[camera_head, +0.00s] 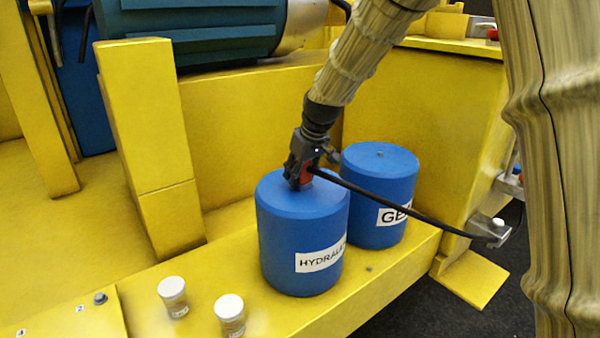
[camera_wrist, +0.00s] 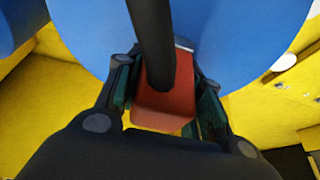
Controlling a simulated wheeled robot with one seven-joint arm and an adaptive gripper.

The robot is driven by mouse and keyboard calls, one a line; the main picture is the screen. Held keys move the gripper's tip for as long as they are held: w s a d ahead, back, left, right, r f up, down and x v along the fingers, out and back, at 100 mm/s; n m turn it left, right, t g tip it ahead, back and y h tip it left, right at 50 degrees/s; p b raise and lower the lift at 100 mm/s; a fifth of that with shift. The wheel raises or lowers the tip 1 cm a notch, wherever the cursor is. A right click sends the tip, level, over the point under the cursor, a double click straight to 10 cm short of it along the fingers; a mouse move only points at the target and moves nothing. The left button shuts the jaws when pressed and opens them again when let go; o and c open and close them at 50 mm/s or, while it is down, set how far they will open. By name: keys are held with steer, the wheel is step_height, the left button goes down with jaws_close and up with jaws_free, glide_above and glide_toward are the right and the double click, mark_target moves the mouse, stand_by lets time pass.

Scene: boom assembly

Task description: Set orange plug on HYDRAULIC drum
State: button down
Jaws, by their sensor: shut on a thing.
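The orange plug (camera_wrist: 166,103) looks red-orange and sits between the two fingers of my gripper (camera_wrist: 163,108) in the wrist view. A thick black cable runs from it. In the head view the plug (camera_head: 306,174) is partly hidden by my gripper (camera_head: 299,180), which is shut on it. My gripper is at the top of the blue HYDRAULIC drum (camera_head: 302,232); I cannot tell whether the plug touches the lid. The drum's label faces the front, and its blue top (camera_wrist: 235,30) fills the upper wrist view.
A second blue drum (camera_head: 380,190) with a partly hidden label starting "GE" stands behind right. Two small white-capped jars (camera_head: 172,296) (camera_head: 230,314) stand at front left. The black cable (camera_head: 410,212) runs right to a metal fitting (camera_head: 490,232). A yellow post (camera_head: 150,150) rises at left.

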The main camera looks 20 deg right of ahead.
steer(key=c, duration=0.9)
jaws_free()
steer(key=shift+o, duration=0.2)
steer(key=shift+f, duration=0.1)
steer(key=v, duration=1.2)
steer(key=shift+w, duration=0.1)
